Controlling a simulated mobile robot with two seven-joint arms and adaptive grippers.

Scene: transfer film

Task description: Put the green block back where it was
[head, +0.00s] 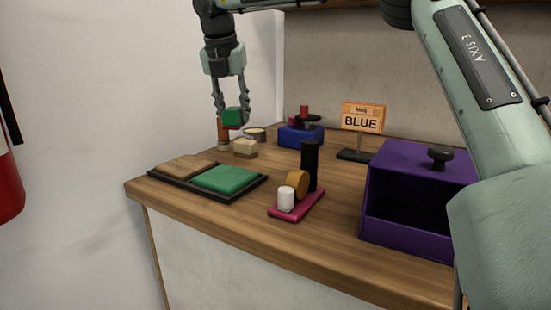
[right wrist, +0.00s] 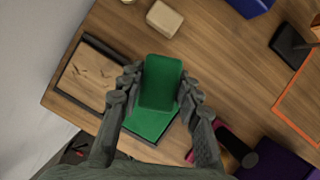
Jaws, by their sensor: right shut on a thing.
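The green block (head: 232,117) is held above the counter in my right gripper (head: 230,113). In the right wrist view the green block (right wrist: 161,82) sits between the two fingers of the gripper (right wrist: 160,90), which are shut on it. Below it lies a black tray (head: 212,202) with a tan wooden pad (head: 185,166) and a green pad (head: 230,180). The green pad also shows in the right wrist view (right wrist: 150,124), partly hidden behind the block. My left gripper is not in view.
A cream block (head: 244,148) stands behind the tray. A pink board (head: 304,206) carries a white cylinder, a tan disc and a black cylinder. A purple open box (head: 415,213), a blue box (head: 300,136) and a sign reading BLUE (head: 362,118) stand on the counter (head: 340,250).

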